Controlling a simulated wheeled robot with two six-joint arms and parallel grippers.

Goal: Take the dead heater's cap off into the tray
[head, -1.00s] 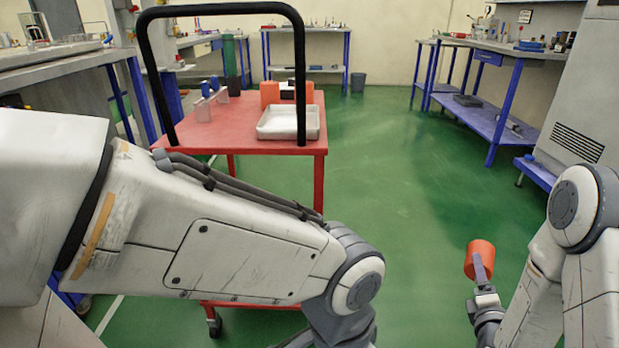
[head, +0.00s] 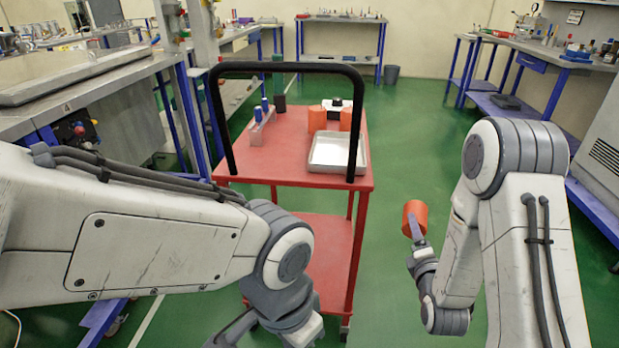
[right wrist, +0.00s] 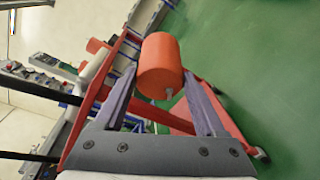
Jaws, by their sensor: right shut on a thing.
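My right gripper (head: 416,228) is shut on an orange cylinder (head: 414,214), held up over the green floor to the right of the red cart. The right wrist view shows the cylinder (right wrist: 158,62) between the two fingers, with a small pale stub at its lower end. I cannot tell whether it is the heater's cap. The silver tray (head: 313,165) stands empty on the cart's near right part. Two more orange cylinders, the left one (head: 316,120) and the right one (head: 345,121), stand behind it.
The red cart (head: 265,165) has a black handle (head: 215,125) arching over its near side. A rack with blue-topped pieces (head: 262,128) stands on its left. A white block with a black top (head: 333,106) is at the back. Benches line both sides; green floor is open at right.

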